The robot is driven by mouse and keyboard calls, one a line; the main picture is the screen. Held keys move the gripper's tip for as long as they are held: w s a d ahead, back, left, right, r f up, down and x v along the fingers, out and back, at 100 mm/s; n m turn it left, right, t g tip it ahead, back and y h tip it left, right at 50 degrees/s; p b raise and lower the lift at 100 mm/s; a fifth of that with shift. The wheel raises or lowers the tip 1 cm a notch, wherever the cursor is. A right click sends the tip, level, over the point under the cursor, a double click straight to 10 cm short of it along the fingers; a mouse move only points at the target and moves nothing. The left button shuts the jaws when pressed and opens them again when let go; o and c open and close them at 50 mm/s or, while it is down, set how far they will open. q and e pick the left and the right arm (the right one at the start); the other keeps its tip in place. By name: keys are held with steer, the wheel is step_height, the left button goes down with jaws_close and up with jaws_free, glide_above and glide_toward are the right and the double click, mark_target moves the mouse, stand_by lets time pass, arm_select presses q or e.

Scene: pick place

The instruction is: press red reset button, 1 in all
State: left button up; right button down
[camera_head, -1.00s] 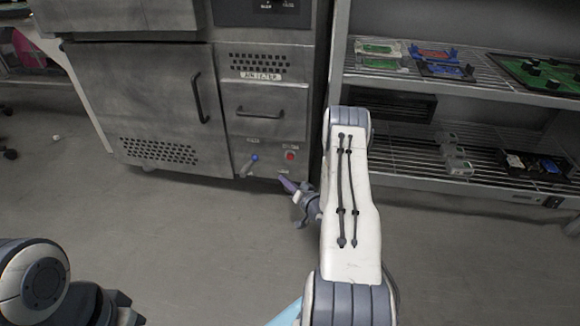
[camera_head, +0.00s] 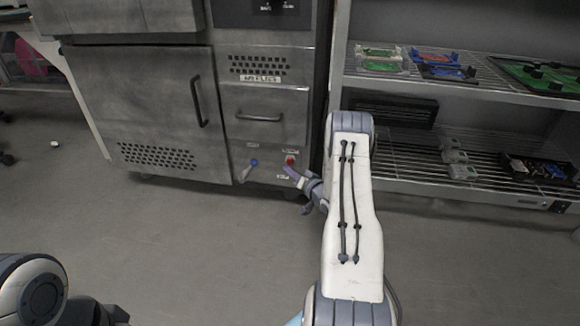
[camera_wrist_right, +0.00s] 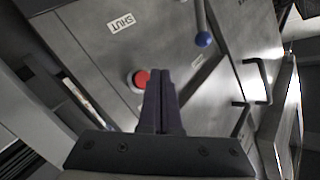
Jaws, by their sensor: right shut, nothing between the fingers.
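The red reset button (camera_head: 290,160) is on the lower front panel of the grey metal machine, right of a blue-tipped lever. My right gripper (camera_head: 287,167) is shut and empty, its fingertips right at the button in the head view. In the right wrist view the red button (camera_wrist_right: 141,79) shows just left of the shut fingertips (camera_wrist_right: 163,75), partly covered by them. I cannot tell whether they touch it. My left arm's end shows at the lower left of the head view; its fingers are not clearly seen.
The blue-ended lever (camera_head: 253,163) sits left of the button and also shows in the right wrist view (camera_wrist_right: 204,40). A drawer handle (camera_head: 259,117) is above. A wire shelf (camera_head: 400,157) with boards stands on the right. The floor in front is clear.

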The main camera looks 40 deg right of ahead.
steer(key=shift+w+d, duration=0.4)
steer(key=shift+d, duration=0.05)
steer(key=shift+w+d, duration=0.15)
stand_by(1.7)
steer(key=shift+w+d, duration=0.1)
steer(key=shift+d, duration=0.05)
steer(key=shift+w+d, duration=0.3)
steer(key=shift+d, duration=0.05)
stand_by(0.8)
steer(key=shift+a, duration=0.1)
steer(key=shift+s+a+p, duration=0.4)
steer(key=shift+s+a, duration=0.15)
